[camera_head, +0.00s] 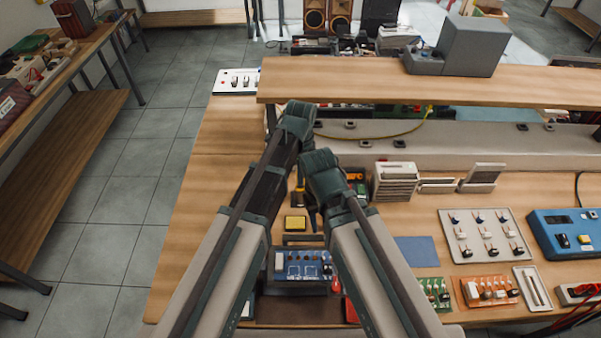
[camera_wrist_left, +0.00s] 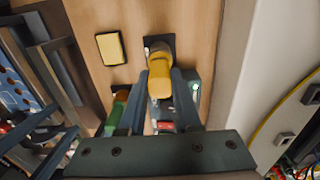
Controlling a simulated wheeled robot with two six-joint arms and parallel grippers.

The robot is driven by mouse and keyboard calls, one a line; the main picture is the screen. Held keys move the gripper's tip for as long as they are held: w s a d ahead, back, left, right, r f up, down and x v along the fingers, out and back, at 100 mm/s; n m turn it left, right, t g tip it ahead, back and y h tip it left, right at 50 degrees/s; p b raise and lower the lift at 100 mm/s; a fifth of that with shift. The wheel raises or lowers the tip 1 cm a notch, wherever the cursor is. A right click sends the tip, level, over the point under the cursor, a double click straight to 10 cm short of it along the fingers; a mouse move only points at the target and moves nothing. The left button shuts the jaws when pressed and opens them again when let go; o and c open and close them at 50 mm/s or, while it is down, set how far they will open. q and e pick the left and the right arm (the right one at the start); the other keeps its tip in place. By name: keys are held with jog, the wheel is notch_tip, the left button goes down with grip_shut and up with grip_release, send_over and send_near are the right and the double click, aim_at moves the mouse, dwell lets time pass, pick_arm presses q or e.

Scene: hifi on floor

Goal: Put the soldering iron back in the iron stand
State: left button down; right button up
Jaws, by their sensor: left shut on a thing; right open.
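A yellow-handled tool, which looks like the soldering iron (camera_wrist_left: 160,80), is between the fingers of my left gripper (camera_wrist_left: 161,92). Its far end is over a small dark base (camera_wrist_left: 150,41) that may be the iron stand; I cannot tell whether the iron is inside it or only above it. In the head view my left gripper (camera_head: 299,188) is mostly hidden by my arms, with a bit of yellow showing there. My right gripper (camera_wrist_left: 45,75) is open and empty at the left of the left wrist view, apart from the iron.
A yellow sponge (camera_head: 295,223) in a dark tray lies close by. A green-handled thing (camera_wrist_left: 118,107) is beside my left gripper. A blue circuit board (camera_head: 300,265) sits in front. A raised shelf (camera_head: 360,85) runs along the back. A blue mat (camera_head: 417,251) lies right.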

pick_arm(q)
jog(key=c, duration=0.5)
grip_release()
jog(key=o, duration=0.5)
notch_tip(320, 180, up, 7)
jog(key=p, duration=0.7)
